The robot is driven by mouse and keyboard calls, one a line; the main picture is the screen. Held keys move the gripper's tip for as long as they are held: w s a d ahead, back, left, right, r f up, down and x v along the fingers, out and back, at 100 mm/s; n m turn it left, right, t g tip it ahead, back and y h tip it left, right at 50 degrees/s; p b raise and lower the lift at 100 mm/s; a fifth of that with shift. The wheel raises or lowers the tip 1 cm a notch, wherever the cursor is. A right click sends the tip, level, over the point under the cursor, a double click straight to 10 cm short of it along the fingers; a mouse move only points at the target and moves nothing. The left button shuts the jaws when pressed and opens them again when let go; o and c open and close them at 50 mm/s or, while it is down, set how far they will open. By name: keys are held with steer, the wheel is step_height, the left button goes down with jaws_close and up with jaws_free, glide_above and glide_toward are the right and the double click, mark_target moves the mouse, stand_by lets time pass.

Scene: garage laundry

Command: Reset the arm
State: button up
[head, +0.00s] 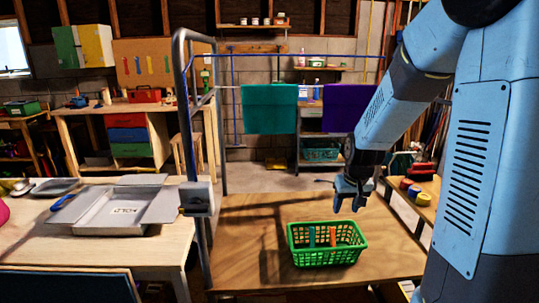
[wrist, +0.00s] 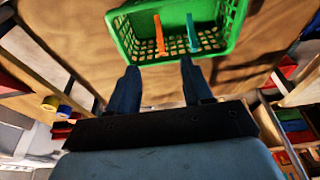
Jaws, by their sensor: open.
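My blue arm reaches down from the upper right in the head view. My gripper (head: 354,197) is above the wooden table, just behind and above a green basket (head: 328,262). In the wrist view my gripper (wrist: 157,72) has its two fingers spread with nothing between them. The green basket (wrist: 215,45) lies just beyond the fingertips there. Inside it are an orange clothespin-like piece (wrist: 159,35) and a teal one (wrist: 193,33). Both also show in the basket in the head view, the orange (head: 333,237) and the teal (head: 312,237).
A grey metal post frame (head: 186,110) stands at the wooden table's (head: 250,225) left edge. A teal cloth (head: 269,108) and a purple cloth (head: 350,107) hang behind. A grey open box (head: 115,210) sits on the left bench. Tape rolls (head: 414,192) lie at right. The table left of the basket is bare.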

steer(key=s+a+r+t, duration=0.2)
steer(key=s+a+r, duration=0.1)
steer(key=s+r, duration=1.5)
steer(key=s, duration=0.5)
steer(key=shift+a+r+t, duration=0.15)
steer(key=shift+a+t, duration=0.05)
steer(key=shift+t, duration=0.1)
